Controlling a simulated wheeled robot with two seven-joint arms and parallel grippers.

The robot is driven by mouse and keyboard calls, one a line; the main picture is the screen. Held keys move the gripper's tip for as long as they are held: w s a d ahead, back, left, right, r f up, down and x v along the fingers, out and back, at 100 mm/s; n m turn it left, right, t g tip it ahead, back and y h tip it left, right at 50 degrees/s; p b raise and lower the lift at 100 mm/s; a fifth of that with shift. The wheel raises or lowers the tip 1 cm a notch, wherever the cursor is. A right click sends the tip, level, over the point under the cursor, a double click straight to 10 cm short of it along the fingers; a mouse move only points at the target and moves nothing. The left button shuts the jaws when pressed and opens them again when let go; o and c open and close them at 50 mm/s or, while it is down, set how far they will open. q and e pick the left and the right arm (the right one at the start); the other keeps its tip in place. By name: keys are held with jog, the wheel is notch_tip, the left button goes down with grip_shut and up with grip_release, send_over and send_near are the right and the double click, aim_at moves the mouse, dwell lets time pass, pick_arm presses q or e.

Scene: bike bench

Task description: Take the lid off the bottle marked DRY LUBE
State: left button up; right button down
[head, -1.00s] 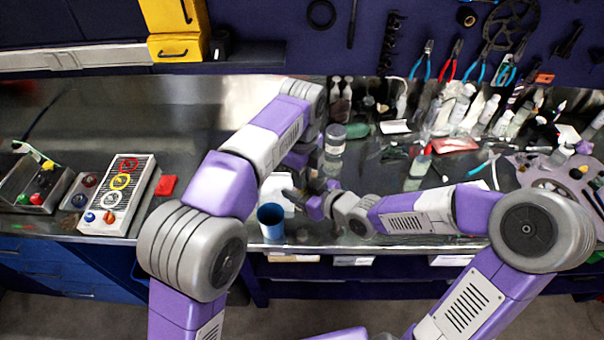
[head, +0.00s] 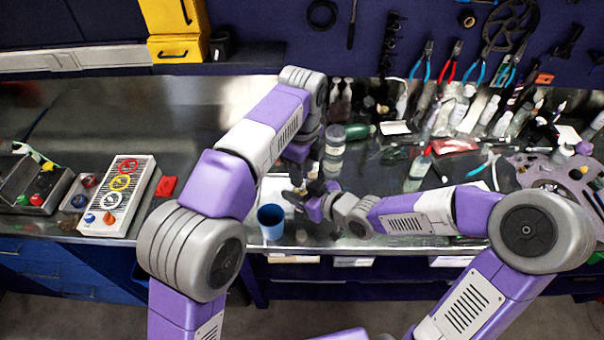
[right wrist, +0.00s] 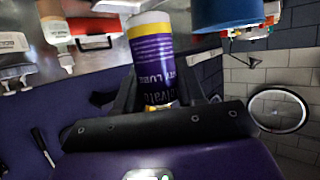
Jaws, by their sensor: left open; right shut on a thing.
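The bottle marked DRY LUBE (right wrist: 157,60) has a purple label with upside-down lettering, a yellow band and a white end in the right wrist view. My right gripper (right wrist: 160,100) is shut on it, and the bottle is held above the bench. In the head view my right gripper (head: 308,203) is near the bench's front edge, and the bottle is too small and covered to make out. My left gripper (head: 300,181) is open, just above and close to the right one. I cannot tell whether it touches the bottle. The lid cannot be made out clearly.
A blue cup (head: 271,221) stands at the front edge, left of my grippers. A clear jar (head: 334,150) stands behind them. Bottles and tools crowd the bench to the right. A button box (head: 117,195) and a red block (head: 166,187) lie left. The back left of the bench is clear.

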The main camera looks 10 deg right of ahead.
pick_arm(q)
notch_tip(320, 180, up, 2)
jog(key=shift+c, duration=0.2)
jog(key=shift+a+r+m, duration=0.1)
jog(key=shift+r+m, duration=0.4)
jog(key=shift+r, duration=0.1)
jog(key=shift+s+r+m, duration=0.1)
jog(key=shift+r+m, duration=0.85)
jog(key=shift+m, duration=0.05)
jog(key=shift+f, duration=3.9)
grip_shut()
